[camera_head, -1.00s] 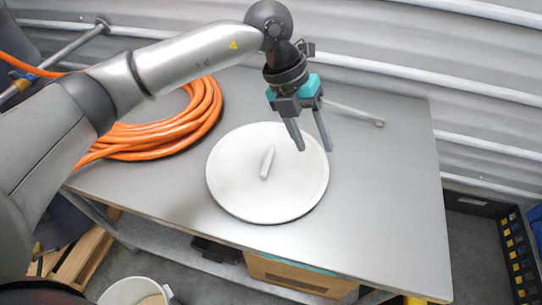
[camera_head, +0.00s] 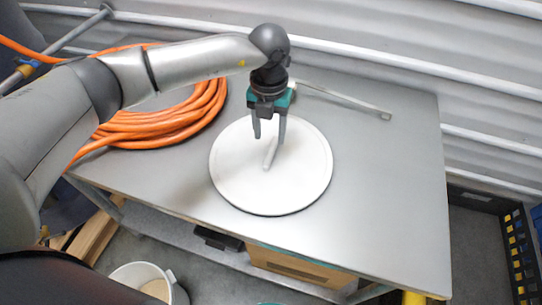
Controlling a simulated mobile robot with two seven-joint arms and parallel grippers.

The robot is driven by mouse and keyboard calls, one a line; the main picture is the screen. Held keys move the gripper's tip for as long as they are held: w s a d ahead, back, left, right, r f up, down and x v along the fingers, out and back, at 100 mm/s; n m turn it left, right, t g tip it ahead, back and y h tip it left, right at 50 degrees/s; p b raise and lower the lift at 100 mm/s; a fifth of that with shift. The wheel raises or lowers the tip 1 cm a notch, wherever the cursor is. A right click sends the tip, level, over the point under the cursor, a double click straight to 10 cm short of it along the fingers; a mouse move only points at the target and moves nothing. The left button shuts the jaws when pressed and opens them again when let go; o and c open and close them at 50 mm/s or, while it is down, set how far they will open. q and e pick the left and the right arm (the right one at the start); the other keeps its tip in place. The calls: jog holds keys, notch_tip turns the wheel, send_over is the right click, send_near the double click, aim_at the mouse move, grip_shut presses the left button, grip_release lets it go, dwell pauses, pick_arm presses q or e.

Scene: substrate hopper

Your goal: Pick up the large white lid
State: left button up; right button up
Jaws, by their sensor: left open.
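The large white lid (camera_head: 300,183) lies flat on the grey metal table. It is round, with a thin bar handle (camera_head: 268,158) at its middle. My left gripper (camera_head: 269,141) hangs over the lid, pointing down, with its two fingers apart and nothing between them. In the picture the fingertips are just above and around the upper end of the handle. I cannot tell how high they are over it. My right gripper is not in view.
A coiled orange hose (camera_head: 165,126) lies left of the lid on the table (camera_head: 385,190). A thin metal rod (camera_head: 345,100) lies behind. The table's right side is clear. A white bucket (camera_head: 150,275) stands on the floor below, and a corrugated wall (camera_head: 390,50) rises behind.

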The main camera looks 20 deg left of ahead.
aim_at(271, 150)
pick_arm(q)
jog(key=shift+d+f, duration=0.15)
jog(key=shift+f, duration=2.5)
jog(key=shift+f, duration=0.2)
grip_shut()
jog(key=shift+w, duration=0.1)
